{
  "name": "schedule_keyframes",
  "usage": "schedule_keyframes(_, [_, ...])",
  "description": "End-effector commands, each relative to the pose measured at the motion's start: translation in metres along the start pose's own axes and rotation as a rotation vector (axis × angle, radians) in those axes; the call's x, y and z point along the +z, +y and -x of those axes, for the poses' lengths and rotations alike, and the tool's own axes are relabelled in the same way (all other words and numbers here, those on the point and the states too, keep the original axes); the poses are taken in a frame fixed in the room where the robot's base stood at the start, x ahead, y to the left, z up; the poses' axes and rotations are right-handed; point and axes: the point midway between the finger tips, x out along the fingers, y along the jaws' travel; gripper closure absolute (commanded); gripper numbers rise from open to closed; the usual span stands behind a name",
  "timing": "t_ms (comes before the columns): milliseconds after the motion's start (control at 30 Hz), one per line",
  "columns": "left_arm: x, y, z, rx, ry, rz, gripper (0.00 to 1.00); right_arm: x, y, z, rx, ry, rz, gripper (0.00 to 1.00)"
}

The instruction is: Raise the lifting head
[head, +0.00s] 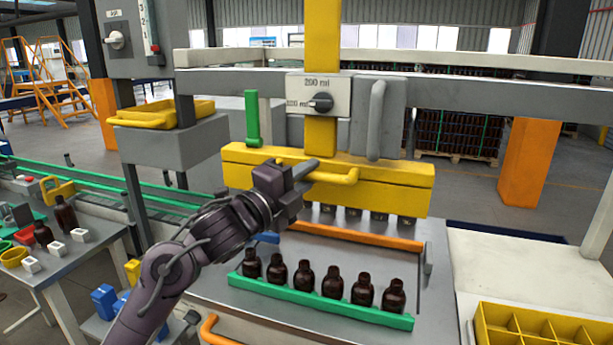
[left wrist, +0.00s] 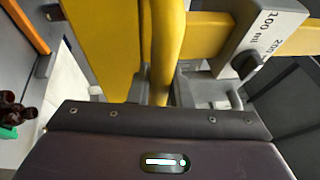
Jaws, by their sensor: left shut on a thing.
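The lifting head (head: 390,186) is a wide yellow block on a yellow upright post (head: 322,40), with a yellow bar handle (head: 340,177) along its front. Several nozzles (head: 378,216) show under it, above and behind the row of amber bottles (head: 332,283). My left gripper (head: 306,172) is shut on the handle near its left part. In the left wrist view the handle (left wrist: 166,45) runs down between the fingers (left wrist: 170,92), and the yellow head (left wrist: 110,45) fills the area behind. My right gripper is not in view.
A green rail (head: 320,302) runs before the bottles, an orange bar (head: 355,236) behind them. A dial plate (head: 318,96), a green lever (head: 252,118) and a grey handle (head: 376,120) are above the head. A yellow divided crate (head: 483,335) stands right; a side table (head: 65,262) stands left.

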Motion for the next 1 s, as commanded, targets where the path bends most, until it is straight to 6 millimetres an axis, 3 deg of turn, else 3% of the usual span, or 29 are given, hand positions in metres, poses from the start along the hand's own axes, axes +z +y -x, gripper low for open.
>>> schedule_keyframes(33, [0.002, -0.009, 0.0, -0.018, -0.003, -0.002, 0.78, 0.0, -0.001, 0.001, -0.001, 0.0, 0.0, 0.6])
schedule_keyframes(167, [0.002, -0.008, 0.0, -0.017, -0.004, -0.002, 0.61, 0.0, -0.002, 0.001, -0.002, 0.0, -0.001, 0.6])
schedule_keyframes(500, [0.001, -0.003, 0.004, -0.01, -0.003, -0.002, 0.6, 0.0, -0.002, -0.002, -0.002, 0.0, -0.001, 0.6])
schedule_keyframes(1000, [0.001, -0.003, 0.074, -0.012, -0.003, -0.003, 0.6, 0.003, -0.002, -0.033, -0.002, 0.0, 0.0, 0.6])
